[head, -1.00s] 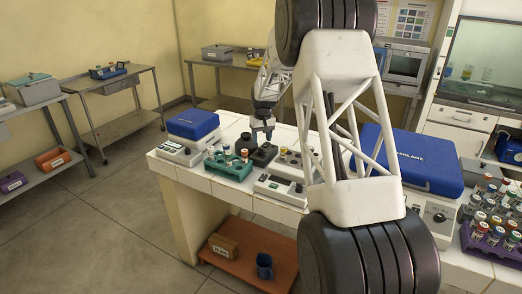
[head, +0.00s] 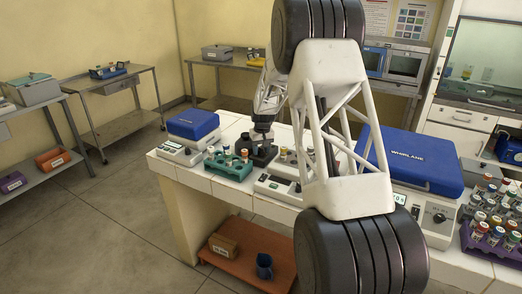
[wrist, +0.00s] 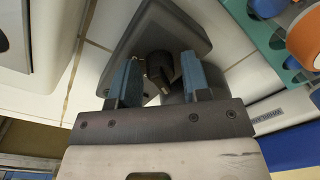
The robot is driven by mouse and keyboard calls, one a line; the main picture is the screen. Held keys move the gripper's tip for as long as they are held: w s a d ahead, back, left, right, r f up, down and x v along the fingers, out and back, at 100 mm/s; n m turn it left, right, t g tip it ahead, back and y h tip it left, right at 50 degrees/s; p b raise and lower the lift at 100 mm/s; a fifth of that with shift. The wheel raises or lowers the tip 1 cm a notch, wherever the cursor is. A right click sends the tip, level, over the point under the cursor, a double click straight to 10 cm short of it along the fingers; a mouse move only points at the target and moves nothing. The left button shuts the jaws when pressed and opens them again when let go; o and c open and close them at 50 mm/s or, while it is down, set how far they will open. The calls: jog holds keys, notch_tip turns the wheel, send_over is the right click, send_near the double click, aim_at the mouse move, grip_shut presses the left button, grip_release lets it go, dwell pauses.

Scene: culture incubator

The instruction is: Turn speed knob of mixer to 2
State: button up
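The mixer's dark grey housing (wrist: 180,30) fills the upper middle of the wrist view, and a round black knob (wrist: 159,66) with a pale mark stands on it. My gripper (wrist: 160,80) has its two blue fingers open, one on each side of the knob, with a small gap visible on both sides. In the head view, my gripper (head: 263,136) points down over the dark mixer (head: 266,157) on the white bench. The head view does not show the knob clearly. I cannot read any numbers by the knob.
A teal tube rack (head: 228,166) stands just left of the mixer; it also shows at the upper right of the wrist view (wrist: 266,38). A white instrument (head: 276,187) stands in front. Blue-lidded devices (head: 194,125) (head: 412,160) and a purple rack (head: 487,238) share the bench.

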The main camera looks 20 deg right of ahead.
jog(key=c, duration=0.7)
jog(key=shift+o, duration=0.2)
jog(key=shift+m, duration=0.3)
jog(key=m, duration=0.6)
jog(key=shift+r, duration=0.1)
jog(key=m, duration=0.5)
jog(key=shift+t, duration=0.3)
jog(key=o, duration=0.9)
